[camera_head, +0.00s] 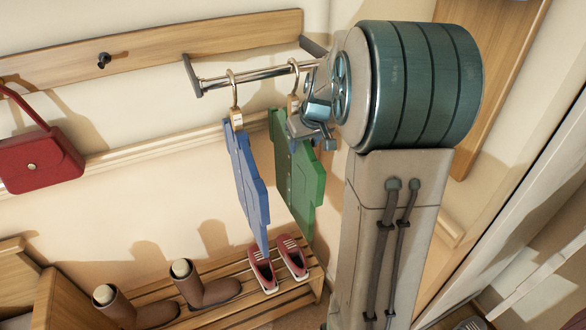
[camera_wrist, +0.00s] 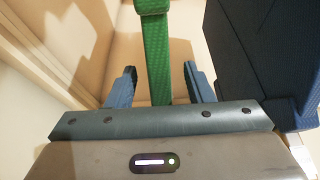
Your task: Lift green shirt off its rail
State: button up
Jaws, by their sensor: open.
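The green shirt (camera_head: 306,185) hangs from the metal rail (camera_head: 255,74) by a hook, to the right of the blue shirt (camera_head: 247,185). My gripper (camera_head: 318,138) is at the green shirt's upper part, just below the rail, partly hidden by my arm. In the wrist view my gripper (camera_wrist: 161,86) is open, with one finger on each side of the green shirt (camera_wrist: 156,50), seen edge-on as a narrow strip. Gaps show on both sides of it. The blue shirt (camera_wrist: 262,60) fills the upper right there, close to the right finger.
A wooden board with a dark peg (camera_head: 104,60) runs along the wall, and a red bag (camera_head: 38,160) hangs at left. Below, a slatted rack (camera_head: 240,312) holds brown boots (camera_head: 205,290) and red shoes (camera_head: 262,270). My arm covers the rail's right end.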

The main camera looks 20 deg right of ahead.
jog(key=shift+x, duration=1.1)
grip_shut()
jog(key=shift+r, duration=0.15)
